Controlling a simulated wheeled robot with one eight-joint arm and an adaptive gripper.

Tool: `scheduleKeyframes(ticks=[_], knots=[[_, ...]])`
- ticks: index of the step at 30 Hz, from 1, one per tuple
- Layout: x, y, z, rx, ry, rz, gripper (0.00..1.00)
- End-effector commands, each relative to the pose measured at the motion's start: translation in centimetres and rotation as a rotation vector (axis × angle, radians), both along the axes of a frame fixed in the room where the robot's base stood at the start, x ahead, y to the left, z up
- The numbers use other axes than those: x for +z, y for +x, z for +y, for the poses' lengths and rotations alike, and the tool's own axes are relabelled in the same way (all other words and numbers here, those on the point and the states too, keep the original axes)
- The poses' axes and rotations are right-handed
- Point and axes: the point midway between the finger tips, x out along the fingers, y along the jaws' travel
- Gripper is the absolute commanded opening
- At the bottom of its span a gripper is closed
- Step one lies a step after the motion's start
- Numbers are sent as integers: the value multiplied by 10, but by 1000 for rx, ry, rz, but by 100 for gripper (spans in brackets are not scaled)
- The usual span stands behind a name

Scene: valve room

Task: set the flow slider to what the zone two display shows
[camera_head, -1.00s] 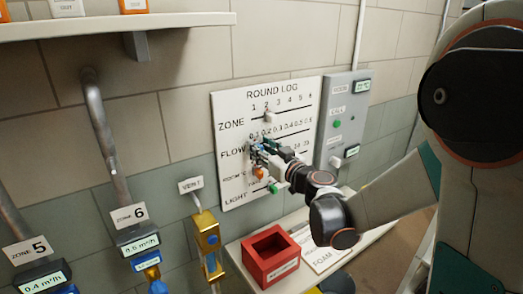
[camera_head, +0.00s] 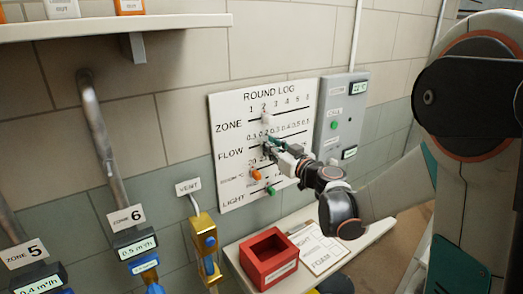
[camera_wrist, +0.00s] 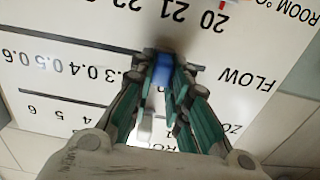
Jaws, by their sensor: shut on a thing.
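The white round log board (camera_head: 226,108) hangs on the wall with ZONE, FLOW, room and LIGHT rows. My gripper (camera_head: 268,149) is at the FLOW row. In the wrist view, which shows the board upside down, my gripper (camera_wrist: 163,75) is shut on the blue flow slider knob (camera_wrist: 163,70). The knob is on the low-value side of the 0.3 mark; my fingers hide the labels there, so I cannot read its exact value. The white zone knob (camera_head: 265,121) is near 2. The zone two display is not in view.
Zone 6 display (camera_head: 137,247) reads 0.5 m³/h and zone 5 display (camera_head: 41,279) reads 0.4 m³/h. An orange knob (camera_head: 256,175) and green knob (camera_head: 271,191) sit below my gripper. A grey panel (camera_head: 337,100) is right of the board; a red box (camera_head: 269,259) is below.

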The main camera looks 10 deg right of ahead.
Motion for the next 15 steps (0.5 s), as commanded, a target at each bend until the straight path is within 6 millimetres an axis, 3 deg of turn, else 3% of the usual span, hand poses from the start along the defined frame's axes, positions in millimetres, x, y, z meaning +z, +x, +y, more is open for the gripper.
scheduleKeyframes(ticks=[8,9,11,15], knots=[[0,1,-3,1,1,0,0],[0,1,-3,1,0,0,20],[0,1,-3,1,0,0,34],[0,1,-3,1,0,0,37]])
